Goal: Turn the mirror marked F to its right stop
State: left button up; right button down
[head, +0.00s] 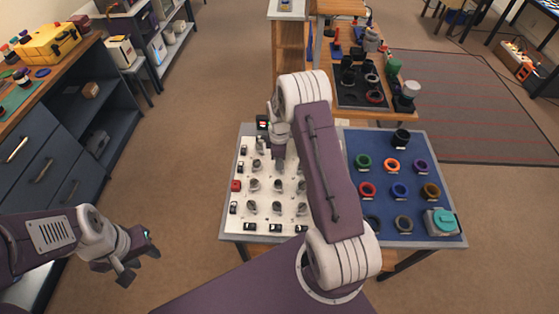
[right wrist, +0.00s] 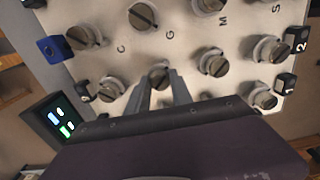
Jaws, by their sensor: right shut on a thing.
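The white board (head: 240,222) in the head view carries rows of small grey round mirror mounts with slotted knobs. My right gripper (head: 278,162) reaches down over its back part. In the right wrist view, my right gripper (right wrist: 161,88) is shut on the slotted knob of one mirror (right wrist: 159,73). Its letter is hidden or unreadable, so I cannot tell whether it is F. The letters C, G, M and S show on the board beyond it. My left gripper (head: 137,262) is open and empty, over the floor left of the table.
A small display (right wrist: 62,121) with lit marks stands at the board's edge. The blue mat (head: 428,163) to the right holds several coloured rings and a teal-topped device (head: 441,221). A black tray (head: 350,98) of parts lies on the bench behind. Neighbouring mounts stand close around the right gripper.

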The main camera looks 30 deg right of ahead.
jog(key=m, duration=1.3)
jog(key=shift+p, duration=0.3)
jog(key=shift+m, duration=2.5)
jog(key=c, duration=1.1)
grip_release()
